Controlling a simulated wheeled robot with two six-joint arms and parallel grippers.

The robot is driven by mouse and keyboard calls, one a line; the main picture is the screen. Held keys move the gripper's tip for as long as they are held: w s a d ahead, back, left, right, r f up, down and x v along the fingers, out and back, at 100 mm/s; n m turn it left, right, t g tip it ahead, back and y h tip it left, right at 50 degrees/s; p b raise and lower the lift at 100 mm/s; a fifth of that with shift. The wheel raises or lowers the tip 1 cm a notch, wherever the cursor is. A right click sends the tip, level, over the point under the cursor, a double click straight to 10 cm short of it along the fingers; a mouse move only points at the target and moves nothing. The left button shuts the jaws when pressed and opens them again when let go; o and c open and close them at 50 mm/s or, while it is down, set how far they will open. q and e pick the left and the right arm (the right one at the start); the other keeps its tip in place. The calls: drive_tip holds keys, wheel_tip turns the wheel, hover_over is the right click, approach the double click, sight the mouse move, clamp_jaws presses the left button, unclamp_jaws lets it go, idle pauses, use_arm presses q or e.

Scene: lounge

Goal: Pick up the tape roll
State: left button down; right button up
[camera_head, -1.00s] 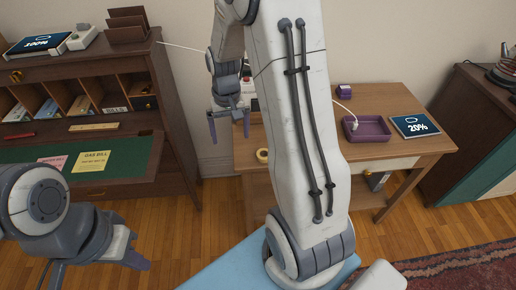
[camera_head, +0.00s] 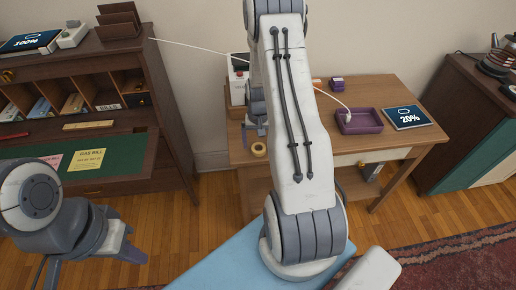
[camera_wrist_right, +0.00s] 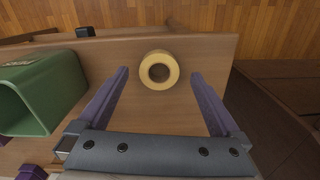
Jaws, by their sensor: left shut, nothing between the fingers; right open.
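The yellow tape roll (camera_head: 259,149) lies flat near the left end of the wooden table (camera_head: 292,143). In the right wrist view the tape roll (camera_wrist_right: 144,73) sits on the wood, just ahead of and between my two spread fingers. My right gripper (camera_wrist_right: 160,74) is open and empty; I cannot tell its exact height above the table. In the head view my right gripper (camera_head: 262,131) shows close behind the roll, partly hidden by my arm. My left gripper (camera_head: 100,250) is shut and empty at the lower left, away from the table.
A green open container (camera_wrist_right: 42,95) stands left of the gripper in the right wrist view. A purple tray (camera_head: 360,122) and a tablet (camera_head: 407,117) reading 20% lie to the right on the table. A desk (camera_head: 120,165) with pigeonholes stands at the left.

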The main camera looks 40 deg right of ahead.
wheel_tip(320, 180, down, 2)
drive_tip(key=shift+c, duration=0.3)
drive_tip(key=c, duration=1.3)
